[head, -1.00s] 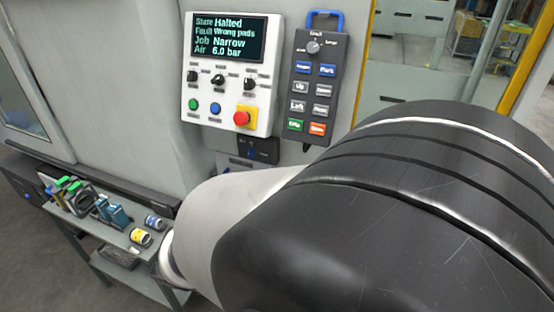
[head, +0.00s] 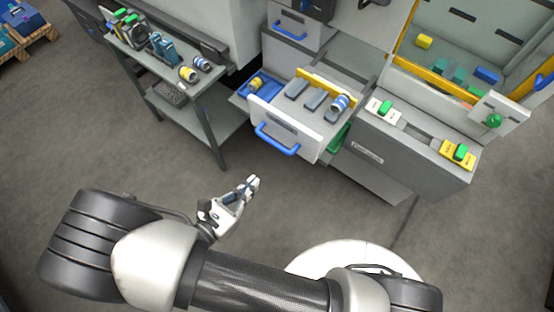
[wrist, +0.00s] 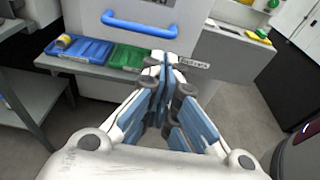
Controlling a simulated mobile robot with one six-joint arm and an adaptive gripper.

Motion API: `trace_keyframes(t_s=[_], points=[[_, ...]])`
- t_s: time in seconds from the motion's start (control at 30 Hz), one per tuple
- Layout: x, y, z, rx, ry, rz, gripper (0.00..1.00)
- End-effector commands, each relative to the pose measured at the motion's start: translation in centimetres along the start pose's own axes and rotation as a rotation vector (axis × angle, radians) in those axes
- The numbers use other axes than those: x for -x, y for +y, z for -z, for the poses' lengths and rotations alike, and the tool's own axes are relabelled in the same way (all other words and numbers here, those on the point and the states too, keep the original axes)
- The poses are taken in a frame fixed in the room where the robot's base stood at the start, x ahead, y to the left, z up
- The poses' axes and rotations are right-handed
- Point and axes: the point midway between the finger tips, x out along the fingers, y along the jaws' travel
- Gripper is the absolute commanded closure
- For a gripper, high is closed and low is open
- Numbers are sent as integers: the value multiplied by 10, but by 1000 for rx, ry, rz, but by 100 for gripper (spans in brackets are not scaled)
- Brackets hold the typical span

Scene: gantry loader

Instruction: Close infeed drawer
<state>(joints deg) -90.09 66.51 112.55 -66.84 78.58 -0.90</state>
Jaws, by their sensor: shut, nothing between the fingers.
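A drawer with a white front (head: 285,127) and a blue bar handle (head: 277,140) stands pulled out of the machine. Inside lie grey blocks, a yellow strip and a blue-and-white banded can (head: 340,103). I cannot read a name on it. In the wrist view the white front (wrist: 195,22) and blue handle (wrist: 140,25) are ahead of the fingers. My gripper (head: 252,183) is shut and empty, in front of and below the drawer, apart from it. It also shows in the wrist view (wrist: 165,62), its tips hiding part of what lies beyond.
A blue tray (wrist: 85,50) and a green tray (wrist: 130,58) sit below the drawer front. A side table (head: 213,88) with tools and cans stands left. Another blue-handled drawer front (head: 292,28) is above. A grey panel (head: 420,150) stands right. Floor in front is clear.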

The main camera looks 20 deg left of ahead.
Motion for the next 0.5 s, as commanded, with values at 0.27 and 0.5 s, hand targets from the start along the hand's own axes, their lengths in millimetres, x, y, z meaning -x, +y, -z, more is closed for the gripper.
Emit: trace_keyframes(t_s=[0.27, 0.5], points=[[-62, -2, 1, -1, 0, 8, 100], [-101, -2, 1, -2, 1, 7, 100]])
